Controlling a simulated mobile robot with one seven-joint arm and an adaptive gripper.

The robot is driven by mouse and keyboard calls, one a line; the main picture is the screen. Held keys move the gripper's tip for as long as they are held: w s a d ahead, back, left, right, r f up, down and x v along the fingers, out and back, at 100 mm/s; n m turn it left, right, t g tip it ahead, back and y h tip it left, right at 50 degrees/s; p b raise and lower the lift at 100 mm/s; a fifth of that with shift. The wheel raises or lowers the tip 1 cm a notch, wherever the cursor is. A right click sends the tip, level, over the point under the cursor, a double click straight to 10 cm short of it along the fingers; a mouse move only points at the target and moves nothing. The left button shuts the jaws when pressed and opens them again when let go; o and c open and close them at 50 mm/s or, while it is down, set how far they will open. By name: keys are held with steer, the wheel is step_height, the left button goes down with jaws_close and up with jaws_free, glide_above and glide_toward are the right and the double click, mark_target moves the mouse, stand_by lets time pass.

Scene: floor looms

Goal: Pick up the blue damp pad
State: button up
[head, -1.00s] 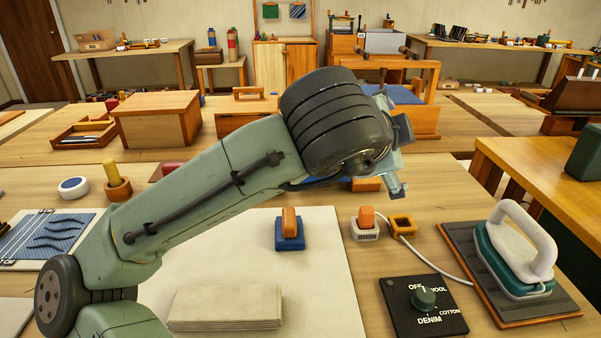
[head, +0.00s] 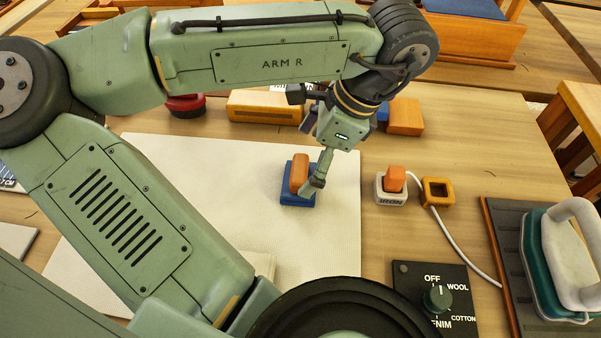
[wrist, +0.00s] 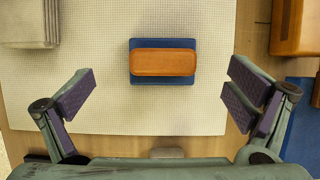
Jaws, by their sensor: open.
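The blue damp pad (head: 287,190) has a blue base with an orange-brown wooden grip on top. It rests upright on the cream mat (head: 340,240). The pad also shows in the wrist view (wrist: 163,80), above the middle of the picture. My gripper (head: 312,187) is close by the pad in the head view, with a finger overlapping its right side. In the wrist view my gripper (wrist: 160,105) has its two fingers wide apart, with nothing between them; the pad appears ahead of them. I cannot tell whether any finger touches the pad.
The iron (head: 572,255) stands on a dark rest at right, its cord running left. A dial panel (head: 437,298), a white block marked IRON (head: 392,187) and a wooden square ring (head: 438,191) lie nearby. A wooden block (head: 405,116) stands behind. A folded cloth (wrist: 28,22) lies on the mat.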

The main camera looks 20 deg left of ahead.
mark_target(305, 168)
steer(key=shift+w+d+p+x, duration=0.15)
steer(key=shift+x, duration=1.35)
steer(key=shift+w+d+p+x, duration=0.1)
steer(key=shift+p+x, duration=0.05)
steer(key=shift+x, duration=1.3)
steer(key=shift+f, duration=0.1)
steer(key=shift+c, duration=0.5)
steer(key=c, duration=1.2)
step_height(305, 168, up, 10)
steer(key=shift+r, duration=0.1)
steer(key=o, duration=0.7)
steer(key=c, duration=0.5)
